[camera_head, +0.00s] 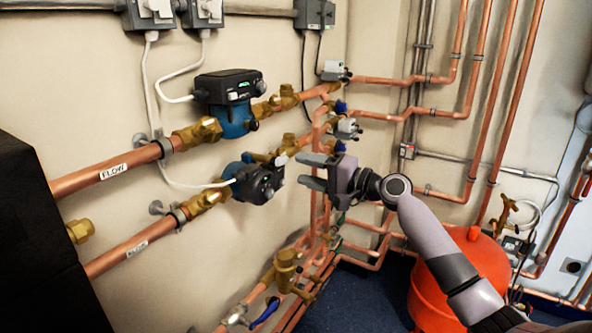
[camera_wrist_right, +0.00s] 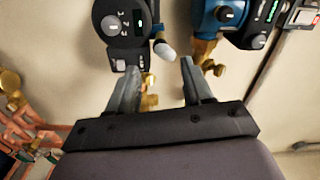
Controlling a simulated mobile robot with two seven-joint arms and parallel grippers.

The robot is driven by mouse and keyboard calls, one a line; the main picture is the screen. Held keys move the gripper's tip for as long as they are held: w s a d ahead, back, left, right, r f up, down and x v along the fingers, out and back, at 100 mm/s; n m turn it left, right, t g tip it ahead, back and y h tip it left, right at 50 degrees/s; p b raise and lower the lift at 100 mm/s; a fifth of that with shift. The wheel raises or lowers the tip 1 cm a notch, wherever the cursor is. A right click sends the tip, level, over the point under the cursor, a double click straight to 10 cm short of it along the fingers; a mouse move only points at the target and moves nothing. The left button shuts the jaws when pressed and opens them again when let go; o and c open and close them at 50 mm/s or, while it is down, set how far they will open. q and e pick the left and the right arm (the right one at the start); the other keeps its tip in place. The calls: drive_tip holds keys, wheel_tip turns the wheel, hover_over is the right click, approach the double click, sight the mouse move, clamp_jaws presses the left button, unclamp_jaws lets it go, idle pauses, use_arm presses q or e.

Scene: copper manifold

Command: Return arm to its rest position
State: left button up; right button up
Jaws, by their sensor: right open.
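My right gripper (camera_head: 314,172) is raised in front of the copper manifold in the head view, its fingers pointing left toward the lower blue pump (camera_head: 254,181). Its two fingers are apart and nothing is between them. In the right wrist view the open fingers (camera_wrist_right: 160,75) reach toward the wall, with the dark face of one pump (camera_wrist_right: 126,22) beyond the left finger and another blue pump (camera_wrist_right: 222,18) beyond the right one. Whether the fingers touch anything cannot be told, but a gap to the pump shows in the head view. My left gripper is not in view.
Copper pipes (camera_head: 119,172) with brass valves run along the wall. More vertical pipes (camera_head: 483,110) stand at the right. A red tank (camera_head: 440,300) stands on the blue floor beneath my right arm. A black block (camera_head: 35,240) fills the left edge.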

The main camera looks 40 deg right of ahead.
drive_tip(key=shift+s+d, duration=0.2)
drive_tip(key=shift+s, duration=0.3)
drive_tip(key=shift+f, duration=0.1)
drive_tip(key=s+a+f+n+g+h+p, duration=0.1)
drive_tip(key=s+a+f+n+g+h, duration=0.25)
drive_tip(key=f, duration=0.85)
drive_tip(key=s+a+f+n+g, duration=0.15)
drive_tip(key=s+a+f, duration=0.35)
drive_tip(key=f, duration=0.6)
drive_tip(key=s+a+f+n, duration=0.4)
drive_tip(key=s+a, duration=0.3)
drive_tip(key=s, duration=0.2)
drive_tip(key=s+a+f+n+g+h+p, duration=0.1)
drive_tip(key=s+a+f+n, duration=0.3)
drive_tip(key=s+a+f, duration=0.2)
drive_tip(key=s, duration=0.2)
drive_tip(key=shift+s+a+n+p, duration=0.3)
drive_tip(key=shift+s+a+n, duration=0.1)
